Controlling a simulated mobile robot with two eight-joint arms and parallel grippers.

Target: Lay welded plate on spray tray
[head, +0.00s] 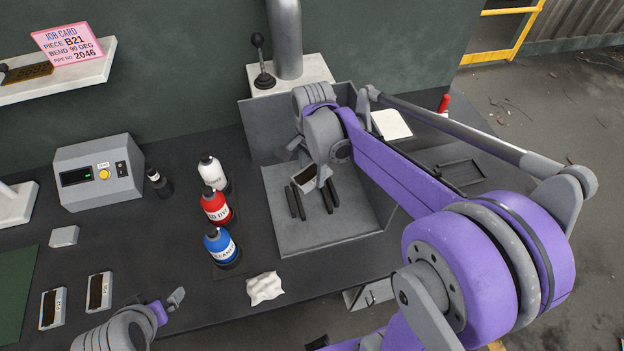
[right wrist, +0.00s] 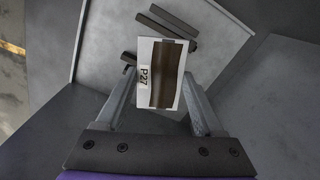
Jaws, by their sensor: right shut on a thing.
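The welded plate (right wrist: 160,75), a pale label card marked P27 with a dark brown ridged middle, is between the fingers of my right gripper (right wrist: 163,100). In the head view my right gripper (head: 318,182) holds the plate (head: 304,175) over the open grey spray tray (head: 318,237). Several dark bars (head: 296,202) lie on the tray floor below it; they also show in the right wrist view (right wrist: 165,27). I cannot tell whether the plate touches the bars. My left gripper (head: 172,302) is at the bottom left, partly hidden, with its opening unclear.
White (head: 212,173), red (head: 217,207) and blue (head: 222,247) bottles stand left of the tray. A crumpled cloth (head: 265,288) lies in front. Two similar plates, one left (head: 53,308) and one right (head: 99,291), lie near the left gripper. The tray has raised back walls.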

